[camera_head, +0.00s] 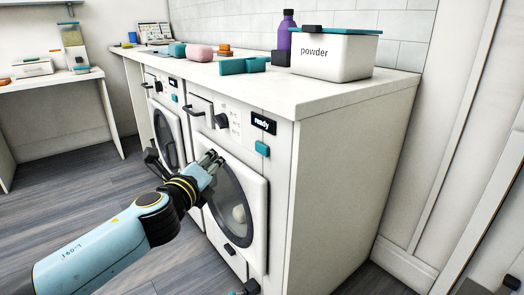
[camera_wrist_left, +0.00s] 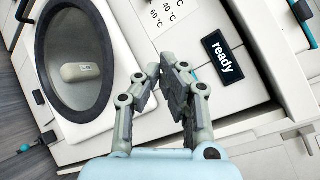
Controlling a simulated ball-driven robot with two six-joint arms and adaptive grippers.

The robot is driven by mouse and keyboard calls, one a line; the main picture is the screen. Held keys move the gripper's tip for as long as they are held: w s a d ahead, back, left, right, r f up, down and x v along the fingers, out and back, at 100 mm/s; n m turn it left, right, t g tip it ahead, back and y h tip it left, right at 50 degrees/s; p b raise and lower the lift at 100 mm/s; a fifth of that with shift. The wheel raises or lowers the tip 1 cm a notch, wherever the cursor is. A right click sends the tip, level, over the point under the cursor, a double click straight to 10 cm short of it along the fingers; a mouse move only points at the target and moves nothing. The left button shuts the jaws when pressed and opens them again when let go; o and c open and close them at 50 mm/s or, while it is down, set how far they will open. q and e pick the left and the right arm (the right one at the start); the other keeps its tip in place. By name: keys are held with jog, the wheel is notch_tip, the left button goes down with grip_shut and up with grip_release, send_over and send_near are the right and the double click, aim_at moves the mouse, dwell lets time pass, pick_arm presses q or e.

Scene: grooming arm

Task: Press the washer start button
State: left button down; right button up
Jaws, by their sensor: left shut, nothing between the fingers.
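The washer (camera_head: 253,180) is the right one of two white front-loaders under the counter. Its dark display (camera_head: 263,123) reads "ready" and also shows in the left wrist view (camera_wrist_left: 222,57). The teal start button (camera_head: 262,149) is just below the display, clear of the fingers in the head view. My left gripper (camera_head: 210,158) is shut and empty, in front of the washer's upper front, left of the button. In the wrist view its fingertips (camera_wrist_left: 168,68) are left of the display. My right gripper is not in view.
The round door (camera_head: 243,200) of the washer is closed, with a pale item inside. A dark knob (camera_head: 221,121) and a drawer handle (camera_head: 197,112) stick out left of the display. A powder box (camera_head: 332,58) and purple bottle (camera_head: 285,35) stand on the counter.

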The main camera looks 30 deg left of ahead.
aim_at(262, 149)
pick_arm(q)
jog(key=shift+w, duration=0.1)
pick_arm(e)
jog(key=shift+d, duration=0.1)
pick_arm(q)
jog(key=w+d, duration=0.3)
jog(key=w, duration=0.5)
jog(key=shift+d, duration=0.2)
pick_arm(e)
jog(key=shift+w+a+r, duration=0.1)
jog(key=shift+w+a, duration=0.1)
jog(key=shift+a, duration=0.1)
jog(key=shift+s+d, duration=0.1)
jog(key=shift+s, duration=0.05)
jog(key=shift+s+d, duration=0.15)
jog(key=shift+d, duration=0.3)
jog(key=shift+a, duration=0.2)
